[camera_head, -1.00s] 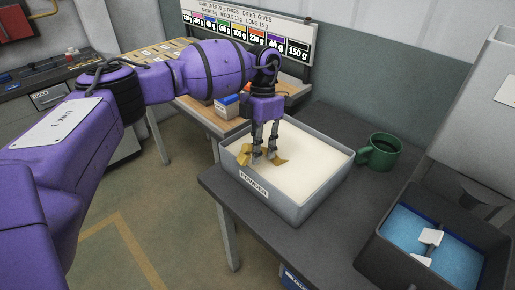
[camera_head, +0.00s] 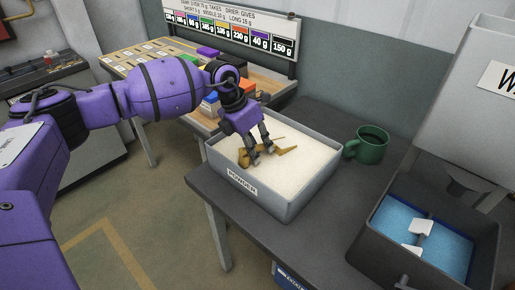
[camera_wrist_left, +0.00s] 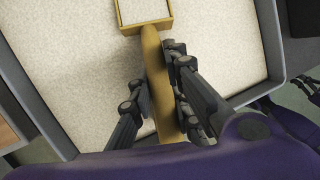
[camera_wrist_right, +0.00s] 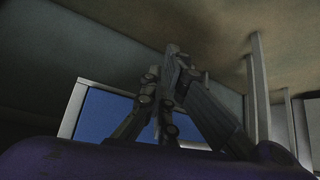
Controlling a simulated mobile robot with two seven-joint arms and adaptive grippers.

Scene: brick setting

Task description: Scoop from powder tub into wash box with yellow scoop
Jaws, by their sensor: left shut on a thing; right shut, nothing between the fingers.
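My left gripper (camera_head: 262,158) is shut on the handle of the yellow scoop (camera_head: 286,150), inside the grey powder tub (camera_head: 293,203) near its left part. In the left wrist view, the scoop (camera_wrist_left: 154,50) has a square head at the top edge, with pale material visible within its rim. The fingers close on the handle from both sides. Whitish powder (camera_head: 302,163) fills the tub broadly; how deep the scoop sits is unclear. The dark wash box (camera_head: 369,252) with blue contents stands open at the right. My right gripper (camera_wrist_right: 165,88) is shut and empty, outside the head view.
A green mug (camera_head: 368,147) stands right of the tub. White pieces (camera_head: 421,229) show in the wash box, and a tall grey panel (camera_head: 465,110) rises behind it. A bench with coloured blocks (camera_head: 209,100) and a weight sign (camera_head: 232,28) are behind. Grey table surface separates tub and wash box.

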